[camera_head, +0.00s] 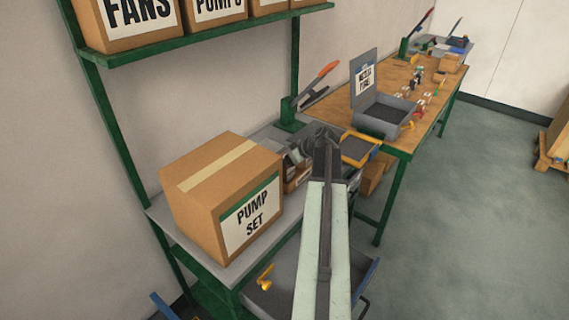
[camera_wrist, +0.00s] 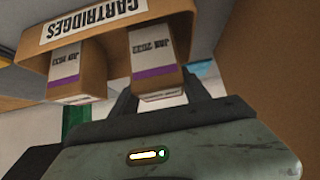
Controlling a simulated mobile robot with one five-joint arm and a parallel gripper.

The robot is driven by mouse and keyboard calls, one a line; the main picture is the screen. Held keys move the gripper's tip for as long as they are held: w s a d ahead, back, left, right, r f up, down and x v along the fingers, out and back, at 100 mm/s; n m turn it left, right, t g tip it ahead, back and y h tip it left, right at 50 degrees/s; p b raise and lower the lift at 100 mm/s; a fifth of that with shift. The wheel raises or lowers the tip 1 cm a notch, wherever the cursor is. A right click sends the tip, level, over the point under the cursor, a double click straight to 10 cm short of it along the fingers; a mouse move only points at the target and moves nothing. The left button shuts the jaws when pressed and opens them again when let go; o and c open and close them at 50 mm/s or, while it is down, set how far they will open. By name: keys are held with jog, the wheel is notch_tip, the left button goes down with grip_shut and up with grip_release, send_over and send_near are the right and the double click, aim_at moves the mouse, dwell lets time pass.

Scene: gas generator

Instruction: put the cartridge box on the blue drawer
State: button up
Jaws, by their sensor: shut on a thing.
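A cardboard box labelled CARTRIDGES (camera_wrist: 100,25) shows upside down at the top of the wrist view. Two small white cartons with purple bands stick out of it. The left carton (camera_wrist: 76,72) is apart from my fingers. My gripper (camera_wrist: 160,90) is shut on the right carton (camera_wrist: 152,48), marked JAN 2022, with one finger on each side. In the head view my arm reaches over the bench, and its end hides much of what lies there. An open drawer with a blue side (camera_head: 370,273) is partly hidden behind my arm.
A large PUMP SET box (camera_head: 220,195) stands on the bench left of my arm. A yellow-edged tray (camera_head: 375,140), a grey open case (camera_head: 385,115) and an orange-handled lever (camera_head: 318,82) are beyond.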

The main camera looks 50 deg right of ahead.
notch_tip(320, 180, up, 9)
jog(key=p, duration=0.7)
jog(key=shift+f, duration=0.3)
